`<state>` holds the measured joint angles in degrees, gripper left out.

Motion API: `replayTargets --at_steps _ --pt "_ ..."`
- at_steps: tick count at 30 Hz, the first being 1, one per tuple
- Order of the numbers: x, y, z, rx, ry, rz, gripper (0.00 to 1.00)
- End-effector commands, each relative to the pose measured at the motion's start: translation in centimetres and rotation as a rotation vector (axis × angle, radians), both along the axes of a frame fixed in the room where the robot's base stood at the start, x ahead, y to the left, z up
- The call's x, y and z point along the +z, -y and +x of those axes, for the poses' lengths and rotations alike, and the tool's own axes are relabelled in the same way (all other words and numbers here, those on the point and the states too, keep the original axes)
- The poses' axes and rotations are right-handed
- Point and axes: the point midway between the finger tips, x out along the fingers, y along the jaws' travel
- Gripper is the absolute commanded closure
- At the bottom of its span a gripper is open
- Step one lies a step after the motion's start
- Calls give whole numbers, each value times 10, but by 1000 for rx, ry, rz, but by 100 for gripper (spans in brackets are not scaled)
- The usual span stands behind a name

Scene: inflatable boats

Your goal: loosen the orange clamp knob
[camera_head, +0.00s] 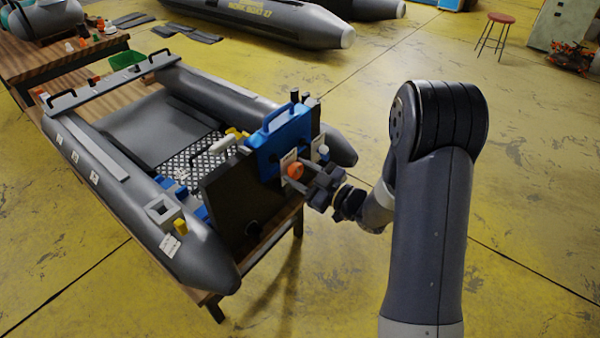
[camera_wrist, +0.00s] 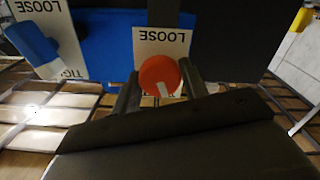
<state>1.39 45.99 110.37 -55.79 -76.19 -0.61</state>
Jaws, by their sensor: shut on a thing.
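The orange clamp knob (camera_head: 295,170) is on the blue clamp block (camera_head: 280,135) at the boat's dark transom board (camera_head: 235,205). In the wrist view the round knob (camera_wrist: 160,76) has a pale mark at its lower edge and sits in front of a white label (camera_wrist: 178,42) reading LOOSE, upside down in the picture. My gripper (camera_head: 308,180) reaches in from the right. In the wrist view my gripper's fingers (camera_wrist: 160,92) stand on both sides of the knob and are shut on it.
A blue knob or handle (camera_wrist: 32,42) is at the left of the wrist view, over another label. The grey inflatable boat (camera_head: 200,258) lies on a wooden table. A second table (camera_head: 55,65) stands at the back left.

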Motion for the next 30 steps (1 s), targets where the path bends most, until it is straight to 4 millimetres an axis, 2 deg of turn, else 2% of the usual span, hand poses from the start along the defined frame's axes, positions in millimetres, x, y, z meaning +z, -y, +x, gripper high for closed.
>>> replayTargets --at_steps 5,30 --pt "0 0 0 0 1 -1 95" --pt "-4 0 0 0 282 -219 95"
